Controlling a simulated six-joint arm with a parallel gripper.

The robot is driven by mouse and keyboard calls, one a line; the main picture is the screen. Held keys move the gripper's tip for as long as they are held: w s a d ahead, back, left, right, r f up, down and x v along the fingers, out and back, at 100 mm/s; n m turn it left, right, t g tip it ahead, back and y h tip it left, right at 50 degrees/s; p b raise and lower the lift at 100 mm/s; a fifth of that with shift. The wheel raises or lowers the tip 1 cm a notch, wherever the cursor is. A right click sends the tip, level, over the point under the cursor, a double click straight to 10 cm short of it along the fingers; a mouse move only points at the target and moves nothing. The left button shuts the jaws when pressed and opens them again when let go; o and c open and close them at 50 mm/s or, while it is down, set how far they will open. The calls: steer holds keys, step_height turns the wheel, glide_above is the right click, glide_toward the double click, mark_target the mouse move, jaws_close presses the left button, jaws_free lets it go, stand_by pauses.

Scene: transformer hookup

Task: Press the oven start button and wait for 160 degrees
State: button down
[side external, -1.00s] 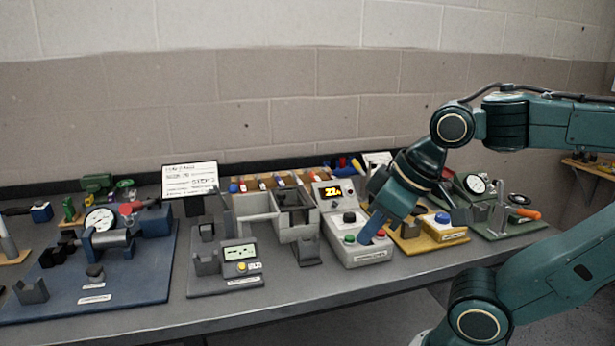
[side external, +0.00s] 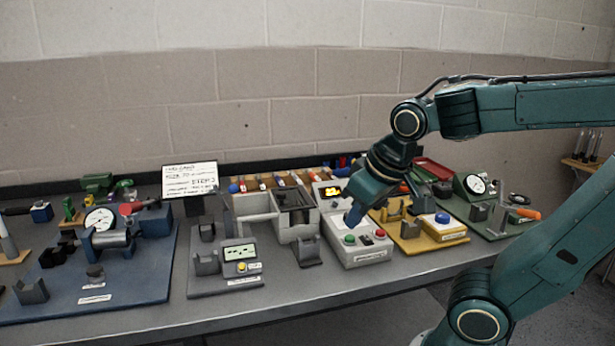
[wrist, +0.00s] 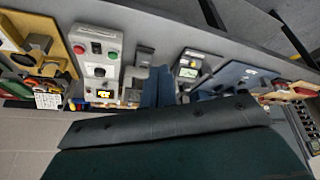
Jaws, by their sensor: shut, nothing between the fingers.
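The grey oven control box (side external: 362,256) stands near the bench's front edge, with a green button (side external: 350,239) at its front left and a red button (side external: 380,233) at its front right. My gripper (side external: 352,220) is shut and empty, above the box behind the green button, apart from both buttons, and hides the box's black knob. In the wrist view, the green button (wrist: 112,55) and display (wrist: 104,93) lie left of my shut fingers (wrist: 158,88).
A white sign (side external: 190,179) is behind.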

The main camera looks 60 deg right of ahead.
mark_target(348, 239)
steer(key=w+d+f+m+g+h, duration=0.1)
steer(key=w+d+m+g+h, duration=0.1)
steer(key=d, duration=0.6)
steer(key=w+d+f+m+g+h, duration=0.2)
steer(key=w+d+m+h, duration=0.3)
steer(key=d, duration=0.3)
steer(key=shift+f+g, duration=0.3)
steer(key=shift+g, duration=0.4)
steer(key=shift+f, duration=0.2)
steer(key=shift+f, duration=4.2)
steer(key=shift+a+f, duration=0.1)
steer(key=shift+f, duration=0.75)
steer(key=shift+r, duration=0.8)
